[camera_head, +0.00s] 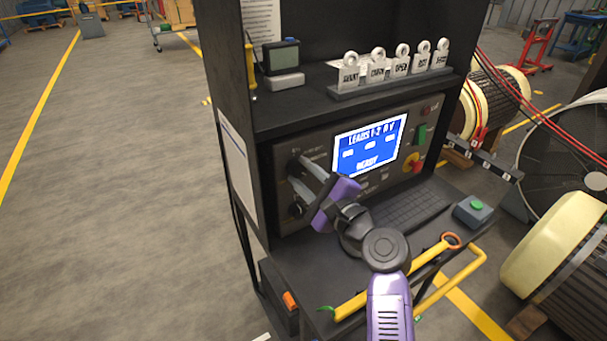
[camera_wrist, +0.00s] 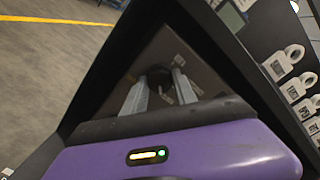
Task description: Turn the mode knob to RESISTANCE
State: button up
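A dark instrument panel (camera_head: 283,220) carries a lit blue screen (camera_head: 368,146) reading "LEADS 1-2 0 V" and "READY". Left of the screen is a round black knob (camera_head: 295,165), partly covered by my fingers; a second dark knob (camera_head: 297,210) sits below it. The panel lettering is too small to read, so the knob's setting cannot be told. My purple gripper (camera_head: 300,174) points at the upper knob with its two grey fingers apart. In the wrist view the black knob (camera_wrist: 158,78) lies between or just beyond the fingertips; contact cannot be told.
A shelf above the panel holds a small meter (camera_head: 282,60) and several labelled tags on a rack (camera_head: 390,82). A keyboard (camera_head: 412,205), a green-button box (camera_head: 474,210) and a yellow tool (camera_head: 385,283) lie on the ledge below. The cabinet's side wall (camera_head: 232,165) is close left.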

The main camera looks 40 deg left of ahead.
grip_shut()
jog(key=shift+f+n+b, duration=0.1)
jog(key=shift+n+b, duration=0.2)
jog(key=shift+b, duration=0.05)
jog(key=n+b, duration=0.2)
jog(key=shift+f+n, duration=0.15)
jog(key=shift+n, duration=0.15)
jog(key=n+b, duration=0.4)
jog(key=shift+n, duration=0.3)
jog(key=n+b, duration=0.5)
jog(key=shift+n+h, duration=0.4)
jog(key=shift+n+b, duration=1.2)
jog(key=shift+n, duration=0.6)
